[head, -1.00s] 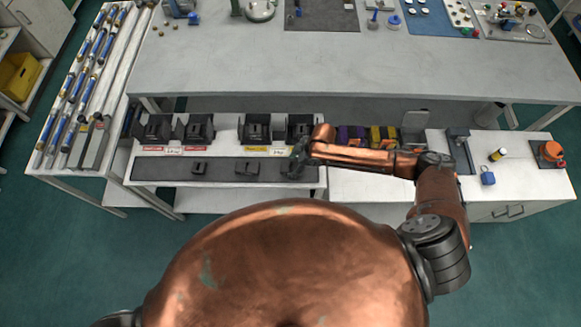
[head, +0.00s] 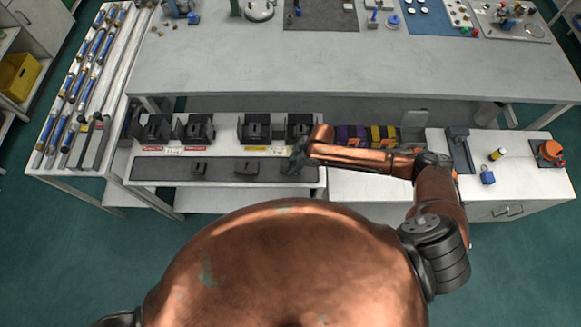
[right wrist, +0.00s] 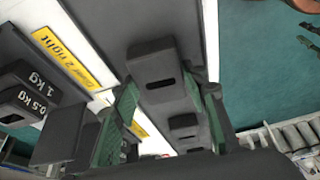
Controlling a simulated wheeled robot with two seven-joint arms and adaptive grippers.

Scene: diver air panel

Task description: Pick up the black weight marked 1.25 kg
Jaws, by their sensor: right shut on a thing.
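A black block-shaped weight (right wrist: 155,70) is nearest my right gripper in the right wrist view. My right gripper (right wrist: 168,98) has its green-padded fingers on either side of this weight and is shut on it. I cannot read any marking on it. In the head view my right gripper (head: 298,162) is at the right end of the dark mat, and the hand mostly hides the weight. Two smaller black weights stand apart on the mat to the left, one at the middle (head: 246,167) and one further left (head: 199,168). My left gripper is out of view.
Black weight stacks (head: 250,128) stand in a row behind the dark strip mat (head: 222,172), with coloured labels in front. A yellow label (right wrist: 75,62) reads "Diver 2 right". Purple and yellow items (head: 380,135) sit right of the stacks. A higher grey bench (head: 330,70) lies behind.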

